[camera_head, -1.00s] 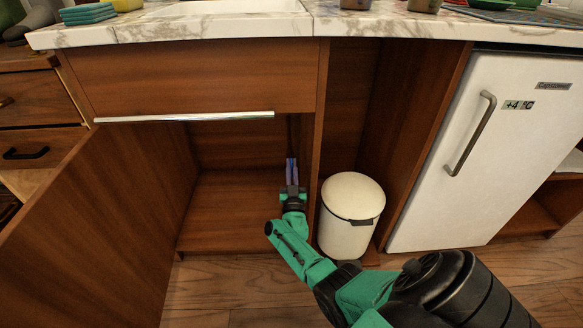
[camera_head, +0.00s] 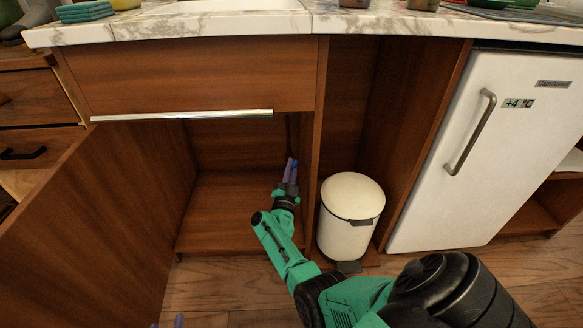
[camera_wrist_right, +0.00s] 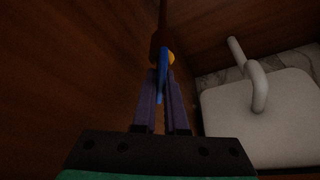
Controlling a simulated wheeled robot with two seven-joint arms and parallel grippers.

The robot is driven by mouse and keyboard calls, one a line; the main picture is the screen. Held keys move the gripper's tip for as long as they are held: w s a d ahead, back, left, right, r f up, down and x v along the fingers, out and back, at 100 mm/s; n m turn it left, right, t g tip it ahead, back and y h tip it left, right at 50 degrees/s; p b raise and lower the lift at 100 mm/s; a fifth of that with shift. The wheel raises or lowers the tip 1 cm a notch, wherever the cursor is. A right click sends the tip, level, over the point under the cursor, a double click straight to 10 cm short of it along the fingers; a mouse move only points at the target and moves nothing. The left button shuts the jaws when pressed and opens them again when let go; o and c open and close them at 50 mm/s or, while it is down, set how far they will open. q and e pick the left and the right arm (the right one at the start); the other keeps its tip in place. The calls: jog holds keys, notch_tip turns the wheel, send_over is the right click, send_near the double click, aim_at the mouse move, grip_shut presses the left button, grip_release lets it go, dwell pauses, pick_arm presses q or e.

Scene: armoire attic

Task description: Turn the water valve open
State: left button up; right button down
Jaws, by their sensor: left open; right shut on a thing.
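The water valve shows in the right wrist view as a blue handle (camera_wrist_right: 161,88) with a yellow-orange part behind it, on a dark reddish pipe (camera_wrist_right: 163,20). My right gripper (camera_head: 290,168) reaches into the open cabinet under the sink, near its right wall. In the right wrist view its purple fingers (camera_wrist_right: 161,85) are closed around the blue handle. The valve is not clearly visible in the head view, where the gripper covers that spot. My left gripper (camera_head: 167,323) shows only its purple fingertips, apart and empty, at the bottom edge of the head view.
The cabinet door (camera_head: 95,230) stands open at left. A white bin (camera_head: 350,212) stands right of the cabinet's divider, near my right arm. A white fridge (camera_head: 480,150) is further right. In the wrist view a white basin-like body (camera_wrist_right: 258,115) with a bent white pipe is at right.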

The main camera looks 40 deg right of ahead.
jog(key=shift+f+m+g, duration=0.15)
jog(key=shift+m+g, duration=0.15)
jog(key=shift+m, duration=0.4)
pick_arm(q)
jog(key=s+f+g, duration=0.3)
jog(key=s+f, duration=0.3)
pick_arm(e)
jog(key=m+g, duration=0.1)
jog(key=m, duration=0.2)
jog(key=shift+g+p, duration=0.3)
jog(key=shift+p, duration=0.05)
jog(key=shift+m+g, duration=0.3)
jog(key=shift+m, duration=0.4)
jog(key=m+g+p, duration=0.1)
jog(key=m, duration=0.3)
jog(key=shift+f+p, duration=0.15)
jog(key=shift+p, duration=0.25)
jog(key=shift+f+m+g+y+p, duration=0.1)
jog(key=shift+m+g+y+p, duration=0.4)
jog(key=shift+m, duration=0.6)
pick_arm(q)
jog(key=r, duration=0.4)
jog(key=shift+w+d, duration=0.15)
jog(key=shift+w, duration=0.25)
jog(key=shift+r, duration=0.1)
pick_arm(e)
jog(key=shift+f+m, duration=0.1)
jog(key=shift+m, duration=0.3)
